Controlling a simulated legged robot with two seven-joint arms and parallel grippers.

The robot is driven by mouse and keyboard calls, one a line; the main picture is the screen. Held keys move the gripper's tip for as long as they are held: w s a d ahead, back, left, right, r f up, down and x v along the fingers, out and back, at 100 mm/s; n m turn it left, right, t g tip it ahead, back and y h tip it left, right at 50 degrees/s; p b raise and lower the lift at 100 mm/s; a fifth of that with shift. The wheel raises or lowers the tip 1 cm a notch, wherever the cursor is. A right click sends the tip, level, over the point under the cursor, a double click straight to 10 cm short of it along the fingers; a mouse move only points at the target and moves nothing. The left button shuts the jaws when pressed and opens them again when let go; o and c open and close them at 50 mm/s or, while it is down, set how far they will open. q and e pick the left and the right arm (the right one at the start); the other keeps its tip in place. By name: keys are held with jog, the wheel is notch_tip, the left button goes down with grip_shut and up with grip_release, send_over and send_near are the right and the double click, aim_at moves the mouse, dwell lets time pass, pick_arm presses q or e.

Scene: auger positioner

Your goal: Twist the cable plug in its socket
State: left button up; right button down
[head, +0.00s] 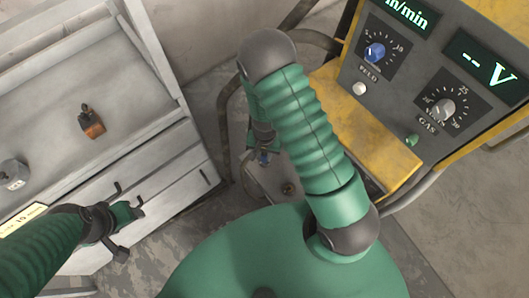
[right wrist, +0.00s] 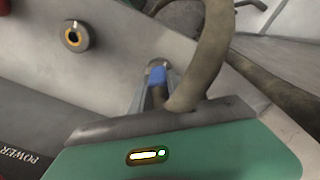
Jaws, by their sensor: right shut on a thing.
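My right gripper (head: 263,150) is low beside the yellow-framed machine, mostly behind my own arm in the head view. It is shut on the cable plug (right wrist: 157,86), which has a blue part and a thick grey-brown cable (right wrist: 208,50). In the right wrist view, the plug's far end meets a round metal socket (right wrist: 157,65) on the grey panel. How deep it sits and how far it is turned are hidden. My left gripper (head: 128,230) is open and empty in front of the drawers.
A second socket (right wrist: 75,37) with an orange ring is free on the panel. The machine's control face (head: 420,90) has knobs and displays. A grey drawer workbench (head: 140,165) stands at left, with a small orange-and-dark object (head: 92,125) and a grey cylinder (head: 14,174) on top.

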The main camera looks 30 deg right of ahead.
jog(key=c, duration=1.2)
grip_release()
notch_tip(320, 180, up, 17)
jog(key=p, duration=0.6)
jog(key=shift+f+p, duration=0.1)
jog(key=shift+p, duration=0.3)
